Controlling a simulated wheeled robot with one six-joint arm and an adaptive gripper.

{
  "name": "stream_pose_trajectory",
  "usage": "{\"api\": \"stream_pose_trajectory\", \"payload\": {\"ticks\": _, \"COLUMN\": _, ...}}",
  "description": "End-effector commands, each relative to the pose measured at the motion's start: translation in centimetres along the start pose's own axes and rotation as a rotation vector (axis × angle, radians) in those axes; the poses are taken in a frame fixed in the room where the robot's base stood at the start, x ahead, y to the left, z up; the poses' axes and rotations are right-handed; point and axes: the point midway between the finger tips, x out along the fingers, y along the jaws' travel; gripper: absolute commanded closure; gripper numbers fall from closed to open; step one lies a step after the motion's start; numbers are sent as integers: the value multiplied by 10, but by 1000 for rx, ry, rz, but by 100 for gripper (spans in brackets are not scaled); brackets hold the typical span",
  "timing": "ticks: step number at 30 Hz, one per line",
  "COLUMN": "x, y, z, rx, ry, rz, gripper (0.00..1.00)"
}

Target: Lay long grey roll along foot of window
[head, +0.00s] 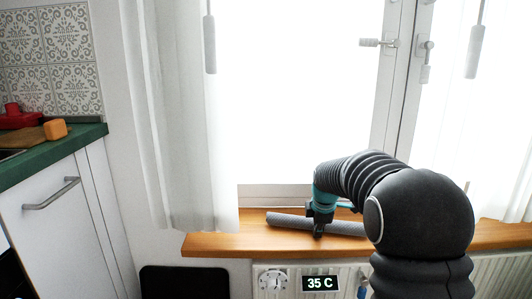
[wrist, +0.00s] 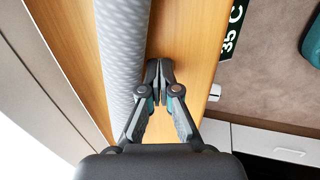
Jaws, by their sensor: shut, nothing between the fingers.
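The long grey roll (head: 288,221) lies on the wooden window sill (head: 212,243), running along the window with a slight slant in the head view. In the wrist view the roll (wrist: 124,50) has a patterned surface, and a strip of bare sill (wrist: 75,45) shows between it and the window frame. My gripper (head: 319,229) points down at the roll's room side, near its middle. In the wrist view my gripper (wrist: 158,75) is shut and empty, right beside the roll; I cannot tell if it touches. My arm hides the roll's right end in the head view.
A white curtain (head: 190,120) hangs at the left of the window. Below the sill are a radiator (head: 345,272) and a display reading 35 C (head: 320,283). A green counter (head: 60,148) stands at the left. The sill's left end is clear.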

Motion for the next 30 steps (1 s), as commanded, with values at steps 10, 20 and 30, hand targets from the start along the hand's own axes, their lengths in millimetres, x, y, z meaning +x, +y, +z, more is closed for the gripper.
{"api": "stream_pose_trajectory", "payload": {"ticks": 10, "x": 2, "y": 12, "z": 0, "rx": 0, "ry": 0, "rz": 0, "gripper": 100}}
{"api": "stream_pose_trajectory", "payload": {"ticks": 20, "x": 6, "y": 23, "z": 0, "rx": 0, "ry": 0, "rz": 0, "gripper": 100}}
{"api": "stream_pose_trajectory", "payload": {"ticks": 30, "x": 9, "y": 34, "z": 0, "rx": 0, "ry": 0, "rz": 0, "gripper": 100}}
